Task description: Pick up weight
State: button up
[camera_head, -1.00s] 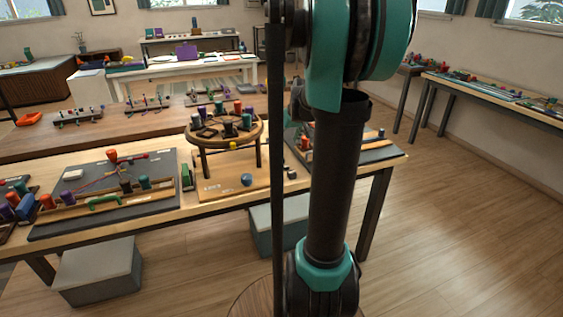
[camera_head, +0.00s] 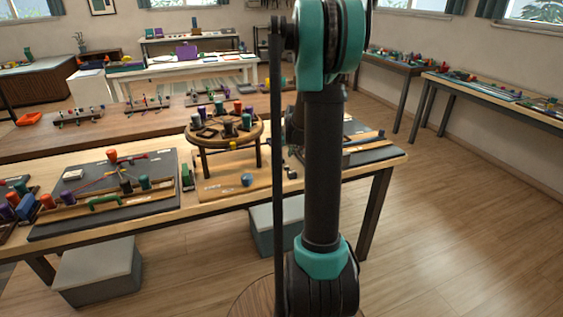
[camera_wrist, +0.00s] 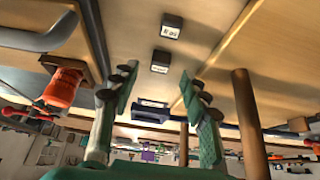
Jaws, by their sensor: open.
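In the wrist view two small dark blocks with white labels, which look like weights, lie on the light wooden surface: one farther up (camera_wrist: 171,26) and one nearer (camera_wrist: 159,62). Their label text is too small to read surely. My gripper (camera_wrist: 156,84) is open, with its two green fingers spread on either side of the line of blocks and nothing between the pads that I can see held. A dark blue item (camera_wrist: 151,112) with a pale label shows between the fingers. In the head view my gripper is mostly hidden behind my arm.
A round braiding stand (camera_head: 224,132) with several coloured bobbins stands on the table, a yellow piece (camera_head: 233,146) below it. A blue ball (camera_head: 247,180) lies in front. In the wrist view a red bobbin (camera_wrist: 62,88) is at left and a wooden post (camera_wrist: 250,125) at right.

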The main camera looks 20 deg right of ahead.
aim_at(282, 160)
jog(key=shift+x, duration=1.45)
grip_shut()
